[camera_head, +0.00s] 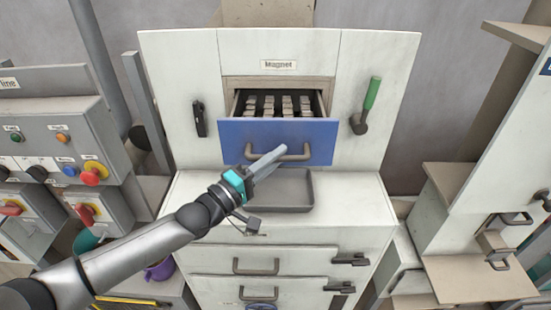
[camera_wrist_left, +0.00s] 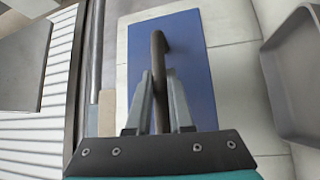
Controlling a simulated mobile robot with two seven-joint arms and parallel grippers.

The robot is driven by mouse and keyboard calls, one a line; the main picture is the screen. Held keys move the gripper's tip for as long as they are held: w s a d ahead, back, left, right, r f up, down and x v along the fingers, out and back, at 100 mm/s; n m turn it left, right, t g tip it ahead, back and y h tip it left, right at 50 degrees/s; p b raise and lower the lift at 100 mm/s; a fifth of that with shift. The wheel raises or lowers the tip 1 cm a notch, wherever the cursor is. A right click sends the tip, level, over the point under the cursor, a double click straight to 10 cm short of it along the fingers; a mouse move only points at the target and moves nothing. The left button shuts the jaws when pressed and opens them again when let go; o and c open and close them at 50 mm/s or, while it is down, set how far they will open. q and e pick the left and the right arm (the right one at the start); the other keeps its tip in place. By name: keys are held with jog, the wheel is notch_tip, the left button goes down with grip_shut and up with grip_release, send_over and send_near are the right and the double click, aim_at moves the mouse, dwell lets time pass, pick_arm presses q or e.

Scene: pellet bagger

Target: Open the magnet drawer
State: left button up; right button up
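The magnet drawer has a blue front (camera_head: 230,138) with a grey-brown bar handle (camera_head: 296,157). It stands pulled out of the white cabinet under the "Magnet" label (camera_head: 278,64). Several rows of pale blocks on dark bars (camera_head: 270,106) show inside. My left gripper (camera_head: 268,160) reaches the handle from the lower left. In the left wrist view the handle (camera_wrist_left: 158,60) runs between the two fingers (camera_wrist_left: 160,100), which sit close against it on both sides. The fingers hide part of the handle in the head view. My right gripper is not in view.
A grey tray (camera_head: 290,190) lies on the ledge below the drawer. Control boxes (camera_head: 60,140) stand left; closed lower drawers (camera_head: 255,264) are below.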

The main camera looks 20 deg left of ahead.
pick_arm(q)
jog(key=o, duration=0.4)
jog(key=shift+o, duration=0.2)
jog(key=shift+s, duration=0.1)
jog(key=b+v, duration=0.1)
jog(key=v, duration=1.4)
